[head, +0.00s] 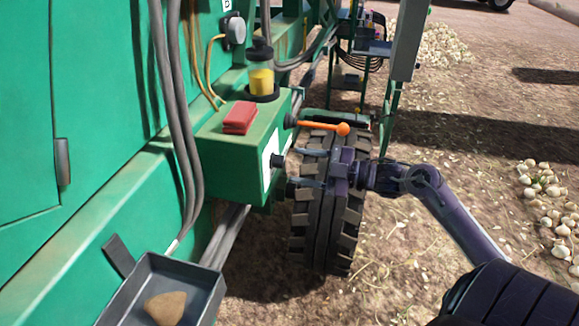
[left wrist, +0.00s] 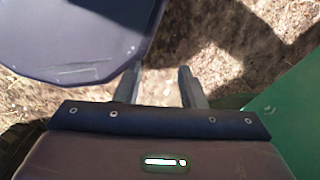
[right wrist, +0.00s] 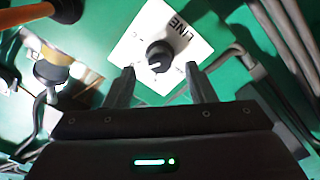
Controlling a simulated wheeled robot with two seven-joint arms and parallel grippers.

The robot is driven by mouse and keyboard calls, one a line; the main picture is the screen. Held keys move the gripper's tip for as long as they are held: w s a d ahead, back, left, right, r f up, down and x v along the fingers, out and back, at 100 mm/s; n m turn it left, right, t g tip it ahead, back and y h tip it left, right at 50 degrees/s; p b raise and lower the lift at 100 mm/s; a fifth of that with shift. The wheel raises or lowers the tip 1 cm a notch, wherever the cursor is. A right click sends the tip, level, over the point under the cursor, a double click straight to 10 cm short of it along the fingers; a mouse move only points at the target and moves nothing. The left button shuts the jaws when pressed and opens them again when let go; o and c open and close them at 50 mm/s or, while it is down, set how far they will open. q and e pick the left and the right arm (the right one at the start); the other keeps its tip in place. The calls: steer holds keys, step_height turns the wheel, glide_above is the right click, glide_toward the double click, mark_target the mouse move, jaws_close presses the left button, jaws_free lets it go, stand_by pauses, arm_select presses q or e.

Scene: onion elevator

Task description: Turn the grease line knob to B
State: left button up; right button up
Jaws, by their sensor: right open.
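The grease line knob is a round black knob (right wrist: 159,55) on a white label plate (right wrist: 180,25) in the right wrist view. The plate reads "LINE"; the smaller position marks are too small to read. A small pale mark shows on the knob's lower edge. In the head view the knob (head: 277,160) sticks out from the green box's right face. My right gripper (head: 293,166) is open and faces the knob. In the right wrist view its fingertips (right wrist: 159,70) lie either side of the knob's lower edge, apparently not touching it. My left gripper (left wrist: 160,68) is open and empty over the ground.
An orange-tipped lever (head: 343,129) sticks out just above my right gripper. A red block (head: 240,117) and a yellow jar (head: 262,82) sit on the box. A tyre (head: 318,225) stands behind the gripper. A grey tray (head: 208,294) is at lower left.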

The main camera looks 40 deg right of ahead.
steer(key=shift+v, duration=1.65)
